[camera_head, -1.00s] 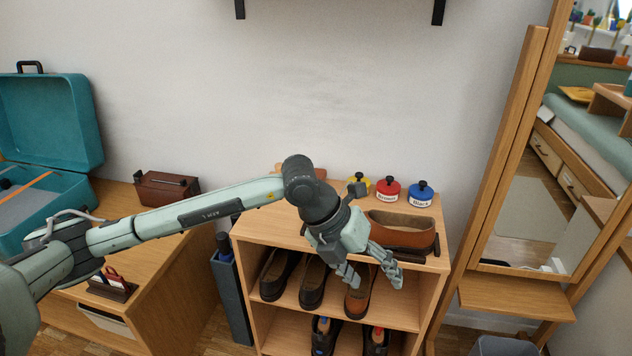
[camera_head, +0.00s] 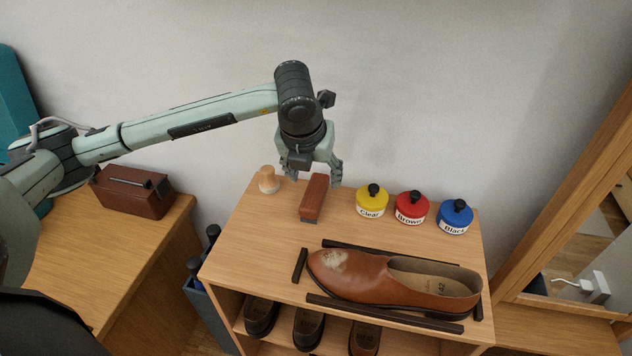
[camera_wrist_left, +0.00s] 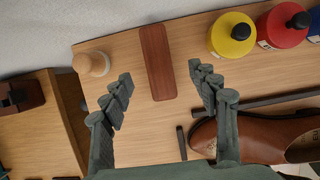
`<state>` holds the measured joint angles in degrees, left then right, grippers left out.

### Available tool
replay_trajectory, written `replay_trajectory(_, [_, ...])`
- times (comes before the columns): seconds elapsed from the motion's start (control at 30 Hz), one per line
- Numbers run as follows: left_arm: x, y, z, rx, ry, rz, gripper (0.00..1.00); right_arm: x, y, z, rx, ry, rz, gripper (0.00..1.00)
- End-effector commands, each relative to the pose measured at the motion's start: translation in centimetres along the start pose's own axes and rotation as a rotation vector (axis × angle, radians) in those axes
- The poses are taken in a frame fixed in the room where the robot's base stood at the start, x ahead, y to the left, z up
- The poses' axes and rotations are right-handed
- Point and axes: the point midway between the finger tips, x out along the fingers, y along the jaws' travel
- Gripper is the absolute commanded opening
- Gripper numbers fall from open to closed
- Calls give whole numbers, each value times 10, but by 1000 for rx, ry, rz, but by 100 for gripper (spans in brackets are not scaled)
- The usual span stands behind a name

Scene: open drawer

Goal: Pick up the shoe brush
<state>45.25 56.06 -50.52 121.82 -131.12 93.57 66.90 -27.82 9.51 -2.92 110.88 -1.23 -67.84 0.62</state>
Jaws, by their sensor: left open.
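The shoe brush (camera_head: 313,197) is a reddish-brown wooden block with dark bristles just showing under its front end. It lies on top of the shoe cabinet near the wall. In the left wrist view the brush (camera_wrist_left: 157,62) lies beyond the fingertips, roughly in line with the gap between them. My left gripper (camera_head: 318,172) points down above and behind the brush in the head view. Its fingers (camera_wrist_left: 160,85) are spread open and empty. My right gripper is in neither view.
A pale wooden knob-shaped item (camera_head: 268,180) stands left of the brush. A brown shoe (camera_head: 400,283) lies in front between dark strips (camera_head: 385,314). The cabinet top (camera_head: 255,245) is bare front left.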

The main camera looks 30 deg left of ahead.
Motion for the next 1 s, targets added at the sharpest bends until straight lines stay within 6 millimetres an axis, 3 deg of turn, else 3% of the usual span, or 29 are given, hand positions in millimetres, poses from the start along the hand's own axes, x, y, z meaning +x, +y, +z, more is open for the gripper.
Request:
replay_trajectory(0.37, [43,4,-4,0,5,3,60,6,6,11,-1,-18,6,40])
replay_trajectory(0.53, [68,4,-4,-1,3,1,60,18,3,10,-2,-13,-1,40])
replay_trajectory(0.87, [77,4,-5,1,2,0,60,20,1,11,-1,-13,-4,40])
replay_trajectory(1.0, [76,4,-4,1,2,0,44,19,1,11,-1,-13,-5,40])
